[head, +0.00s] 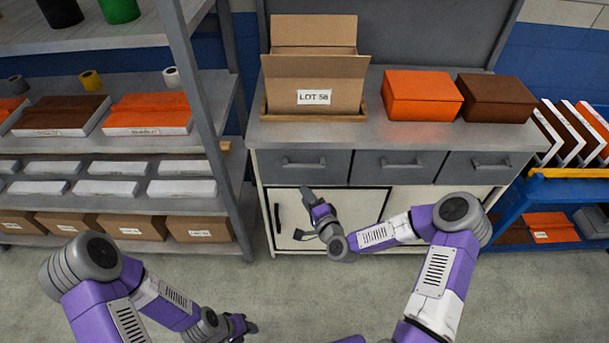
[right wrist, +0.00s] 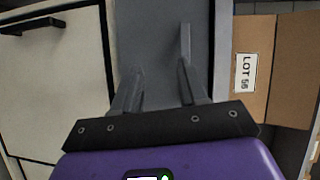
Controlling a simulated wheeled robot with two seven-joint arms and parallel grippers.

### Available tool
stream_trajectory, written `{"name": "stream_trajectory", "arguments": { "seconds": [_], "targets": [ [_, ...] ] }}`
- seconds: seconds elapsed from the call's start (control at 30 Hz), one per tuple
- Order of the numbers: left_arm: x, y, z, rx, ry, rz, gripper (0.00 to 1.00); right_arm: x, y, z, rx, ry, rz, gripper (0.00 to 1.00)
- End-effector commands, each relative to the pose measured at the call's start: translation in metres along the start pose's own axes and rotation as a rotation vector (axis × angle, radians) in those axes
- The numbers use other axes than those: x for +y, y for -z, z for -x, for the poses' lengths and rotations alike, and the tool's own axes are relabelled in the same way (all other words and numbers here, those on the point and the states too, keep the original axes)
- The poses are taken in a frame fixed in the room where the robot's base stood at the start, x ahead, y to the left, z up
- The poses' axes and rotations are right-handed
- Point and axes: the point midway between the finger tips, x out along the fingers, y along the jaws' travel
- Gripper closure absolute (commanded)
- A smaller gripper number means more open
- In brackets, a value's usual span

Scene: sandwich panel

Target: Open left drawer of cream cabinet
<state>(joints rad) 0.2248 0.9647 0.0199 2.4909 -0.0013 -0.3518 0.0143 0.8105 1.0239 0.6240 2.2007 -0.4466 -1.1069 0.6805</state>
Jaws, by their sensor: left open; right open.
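The cream cabinet (head: 377,200) stands ahead with a row of grey drawers. Its left drawer (head: 333,176) looks shut, with a horizontal grey bar handle (head: 303,163). My right gripper (head: 306,196) is open and empty, just below this drawer, in front of the cream door. In the right wrist view its two fingers (right wrist: 157,90) are apart before the grey drawer front (right wrist: 150,25). A grey bar, apparently the handle (right wrist: 186,40), shows beyond the right finger; I cannot tell whether they touch. My left gripper (head: 248,326) is low, away from the cabinet, open and empty.
A cardboard box (head: 314,85) with a LOT label, an orange box (head: 422,96) and a brown box (head: 496,97) stand on the countertop. A grey shelf rack (head: 215,120) stands close on the left, a blue rack (head: 535,200) on the right. The floor ahead is clear.

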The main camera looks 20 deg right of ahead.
Motion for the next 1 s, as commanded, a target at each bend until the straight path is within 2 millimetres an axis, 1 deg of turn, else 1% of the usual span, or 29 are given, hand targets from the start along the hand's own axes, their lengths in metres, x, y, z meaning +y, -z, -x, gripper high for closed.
{"name": "stream_trajectory", "arguments": {
  "seconds": [0.03,0.1,0.2,0.5,0.6,0.77,1.0],
  "targets": [
    [-0.001,0.0,-0.004,0.0,0.0,0.0,0.57,-0.009,0.016,-0.003,0.046,0.054,-0.036,0.57],
    [-0.002,0.0,-0.005,0.0,0.0,0.0,0.57,-0.02,0.029,-0.005,0.081,0.105,-0.066,0.57],
    [-0.003,0.0,-0.007,0.0,0.0,0.0,0.57,-0.027,0.035,-0.014,0.095,0.131,-0.08,0.57],
    [-0.006,0.001,-0.015,0.001,0.0,0.0,0.57,-0.032,0.038,-0.059,0.093,0.128,-0.078,0.57],
    [-0.007,0.001,-0.017,0.001,0.0,0.0,0.57,-0.033,0.039,-0.07,0.092,0.126,-0.078,0.57],
    [-0.007,0.001,-0.019,0.001,0.0,0.0,0.57,-0.034,0.04,-0.078,0.092,0.124,-0.077,0.57],
    [-0.007,0.001,-0.018,0.001,0.0,0.0,0.57,-0.035,0.04,-0.079,0.091,0.123,-0.077,0.57]
  ]
}}
